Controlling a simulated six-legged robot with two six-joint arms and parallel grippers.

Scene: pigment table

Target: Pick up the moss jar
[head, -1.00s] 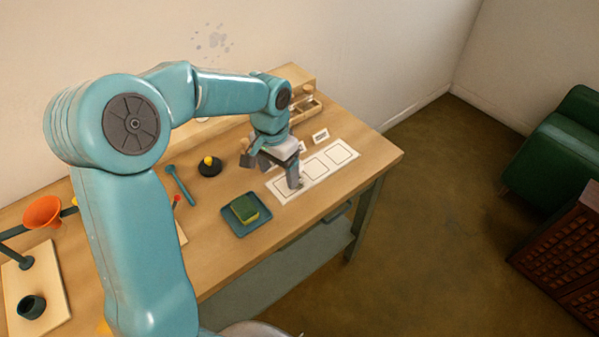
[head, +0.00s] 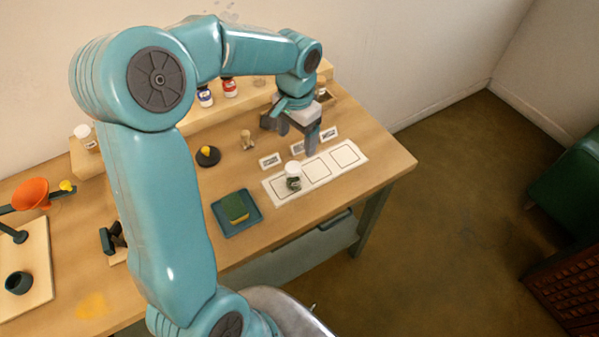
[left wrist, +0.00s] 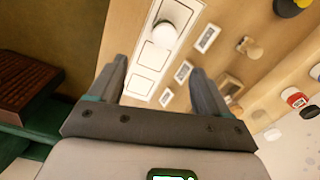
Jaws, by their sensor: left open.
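A small jar with a white lid and dark green contents, which looks like the moss jar (head: 293,178), stands upright on the leftmost square of the white three-square mat (head: 347,153). In the left wrist view its white lid (left wrist: 166,33) shows beyond the fingertips, at the top. My left gripper (head: 297,140) is open and empty, above and behind the mat, apart from the jar. In the left wrist view both fingers of the gripper (left wrist: 158,72) are spread with nothing between them. My right gripper is not in view.
Small label cards (head: 270,160) stand behind the mat. A blue-labelled jar (head: 205,97) and a red-labelled jar (head: 229,88) are on the rear shelf. A blue tray (head: 222,212) with a green-and-yellow sponge (head: 235,208) lies left of the mat. A black, yellow-knobbed object (head: 208,156) sits behind the tray.

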